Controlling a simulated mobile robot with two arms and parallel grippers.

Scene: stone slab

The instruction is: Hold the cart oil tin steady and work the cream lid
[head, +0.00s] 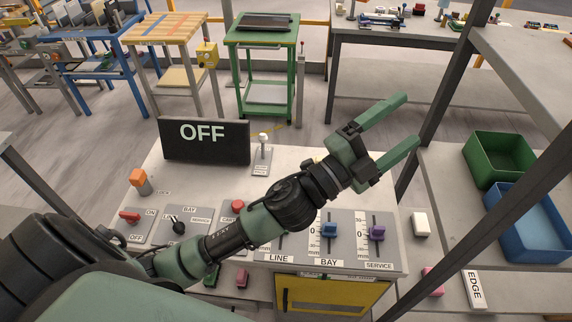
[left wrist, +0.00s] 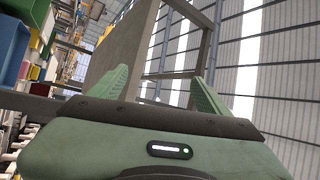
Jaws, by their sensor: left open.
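I cannot make out an oil tin or a cream lid in either view. My left gripper (head: 406,120) is open and empty, raised above the right back part of a control desk. Its two green fingers point to the upper right, spread apart. In the left wrist view the same gripper (left wrist: 158,74) shows nothing between its fingers. My right gripper is in neither view.
The control desk (head: 205,165) carries a black OFF sign (head: 205,142), levers and blue and purple sliders. A dark post and grey shelf stand close right, with a green bin (head: 500,160) and a blue bin (head: 530,222). A green cart (head: 262,45) stands behind.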

